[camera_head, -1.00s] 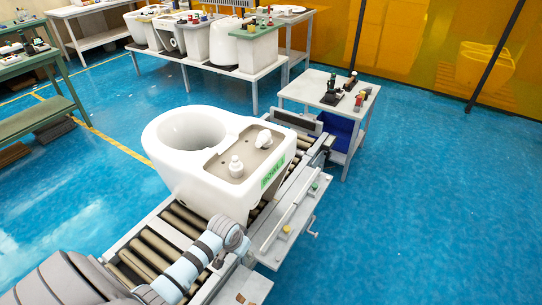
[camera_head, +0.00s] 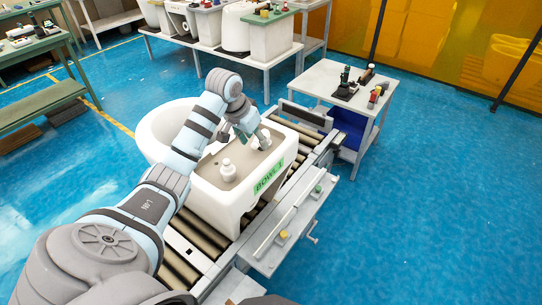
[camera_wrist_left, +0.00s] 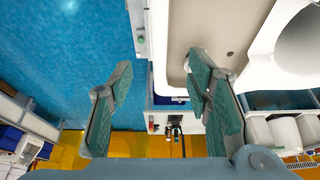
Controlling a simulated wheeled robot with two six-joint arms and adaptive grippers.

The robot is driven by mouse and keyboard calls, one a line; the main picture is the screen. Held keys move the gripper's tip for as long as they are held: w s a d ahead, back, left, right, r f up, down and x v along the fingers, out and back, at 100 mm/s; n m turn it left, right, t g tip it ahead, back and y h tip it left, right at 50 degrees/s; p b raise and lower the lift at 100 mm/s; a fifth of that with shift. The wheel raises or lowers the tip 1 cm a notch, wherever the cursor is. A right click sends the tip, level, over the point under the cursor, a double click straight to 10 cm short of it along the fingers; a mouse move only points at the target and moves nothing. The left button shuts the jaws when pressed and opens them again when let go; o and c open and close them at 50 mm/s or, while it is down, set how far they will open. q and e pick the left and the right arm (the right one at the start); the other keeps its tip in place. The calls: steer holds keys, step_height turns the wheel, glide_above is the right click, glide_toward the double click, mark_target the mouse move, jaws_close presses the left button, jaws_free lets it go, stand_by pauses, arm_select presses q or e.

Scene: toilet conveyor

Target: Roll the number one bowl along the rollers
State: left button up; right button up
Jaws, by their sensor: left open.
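The number one bowl (camera_head: 226,202) is a large white toilet bowl with a green label (camera_head: 268,177) reading BOWL 1. It sits upright on the conveyor rollers (camera_head: 205,236), with its round opening to the left, partly hidden by my left arm. My left gripper (camera_head: 255,139) is open and empty over the far part of the bowl's beige deck (camera_head: 226,171), by a white fitting. In the left wrist view the open fingers (camera_wrist_left: 156,84) show with the bowl's white edge (camera_wrist_left: 158,45) beyond and between them. Contact cannot be told. My right gripper is out of view.
A grey side shelf with a rail (camera_head: 290,228) runs along the conveyor's right side. A small table (camera_head: 326,80) with tools stands past the far end, a blue bin (camera_head: 350,128) under it. Blue floor is open to the right.

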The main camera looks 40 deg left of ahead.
arm_select(q)
steer(key=b, duration=0.1)
glide_toward(265, 163)
steer(key=shift+d+f, duration=0.1)
steer(key=shift+f, duration=0.65)
steer(key=x, duration=0.3)
steer(key=b+x, duration=0.1)
steer(key=x, duration=0.3)
steer(key=shift+w, duration=0.45)
steer(key=shift+s, duration=0.1)
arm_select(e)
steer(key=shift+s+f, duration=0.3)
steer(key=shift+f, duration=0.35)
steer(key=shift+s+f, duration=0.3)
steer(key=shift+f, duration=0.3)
arm_select(q)
steer(key=shift+s+r, duration=0.1)
steer(key=shift+c, duration=0.6)
jaws_close()
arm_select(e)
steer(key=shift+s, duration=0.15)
